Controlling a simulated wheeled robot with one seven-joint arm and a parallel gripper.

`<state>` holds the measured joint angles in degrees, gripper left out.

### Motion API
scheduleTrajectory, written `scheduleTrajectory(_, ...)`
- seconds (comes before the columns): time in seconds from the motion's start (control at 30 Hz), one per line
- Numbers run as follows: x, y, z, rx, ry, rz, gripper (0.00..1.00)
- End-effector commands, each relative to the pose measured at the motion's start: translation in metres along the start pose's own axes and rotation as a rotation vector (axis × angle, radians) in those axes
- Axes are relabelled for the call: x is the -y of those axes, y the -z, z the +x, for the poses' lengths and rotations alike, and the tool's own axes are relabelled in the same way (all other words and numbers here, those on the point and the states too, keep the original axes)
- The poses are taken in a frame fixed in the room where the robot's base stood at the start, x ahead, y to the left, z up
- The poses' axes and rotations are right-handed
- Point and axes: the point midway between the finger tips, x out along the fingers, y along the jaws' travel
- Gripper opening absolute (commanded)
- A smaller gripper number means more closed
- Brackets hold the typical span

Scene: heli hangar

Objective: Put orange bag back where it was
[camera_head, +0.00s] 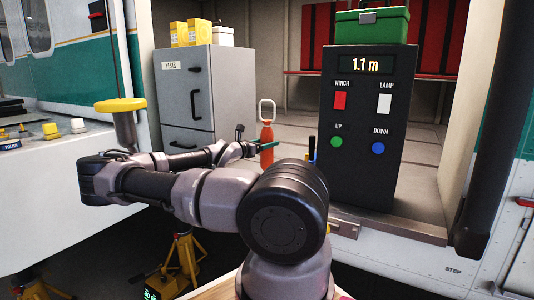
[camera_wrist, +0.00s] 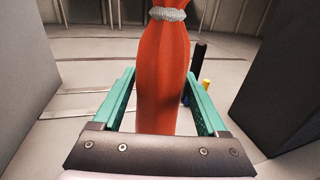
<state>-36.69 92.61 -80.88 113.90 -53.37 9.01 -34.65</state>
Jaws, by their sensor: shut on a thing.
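The orange bag (camera_head: 267,143) is a tall, narrow orange-red pouch with a pale loop at its top. It is upright in the cabin opening, between the grey cabinet and the dark control panel. My gripper (camera_head: 264,146) reaches it from the left, with its teal fingers at the bag's middle. In the wrist view the bag (camera_wrist: 163,85) is between the two fingers, with a grey tie round its neck; the gripper is shut on it. The bag's base shows close to the cabin floor in the head view; I cannot tell whether it touches.
The dark control panel (camera_head: 366,128) reads 1.1 m and stands right of the bag. The grey cabinet (camera_head: 190,98), labelled VESTS, stands left.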

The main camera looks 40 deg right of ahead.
Motion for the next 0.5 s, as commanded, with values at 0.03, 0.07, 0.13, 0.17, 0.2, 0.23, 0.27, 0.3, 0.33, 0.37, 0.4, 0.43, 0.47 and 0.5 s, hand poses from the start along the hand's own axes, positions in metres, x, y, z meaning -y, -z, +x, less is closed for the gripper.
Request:
scheduleTrajectory(0.03,0.0,0.002,0.0,0.003,0.001,0.001,0.09)
scheduleTrajectory(0.07,0.0,0.005,0.0,0.003,0.001,0.0,0.09)
scheduleTrajectory(0.13,0.0,0.015,0.0,0.004,0.001,0.0,0.09)
scheduleTrajectory(0.17,0.0,0.019,0.0,0.003,0.001,-0.001,0.09)
scheduleTrajectory(0.2,0.0,0.024,0.001,0.003,0.001,-0.001,0.09)
scheduleTrajectory(0.23,0.001,0.028,0.001,0.004,0.001,-0.002,0.09)
scheduleTrajectory(0.27,0.001,0.03,0.001,0.004,0.001,-0.002,0.09)
scheduleTrajectory(0.3,0.001,0.033,0.001,0.004,0.001,0.0,0.09)
scheduleTrajectory(0.33,0.001,0.034,0.001,0.003,0.001,0.0,0.09)
scheduleTrajectory(0.37,0.001,0.034,0.001,0.003,0.001,0.001,0.09)
scheduleTrajectory(0.4,0.001,0.034,0.001,0.003,0.001,0.002,0.09)
scheduleTrajectory(0.43,0.001,0.034,0.001,0.003,0.001,0.002,0.09)
scheduleTrajectory(0.47,0.001,0.034,0.001,0.003,0.001,0.002,0.09)
scheduleTrajectory(0.5,0.001,0.034,0.001,0.003,0.001,0.002,0.09)
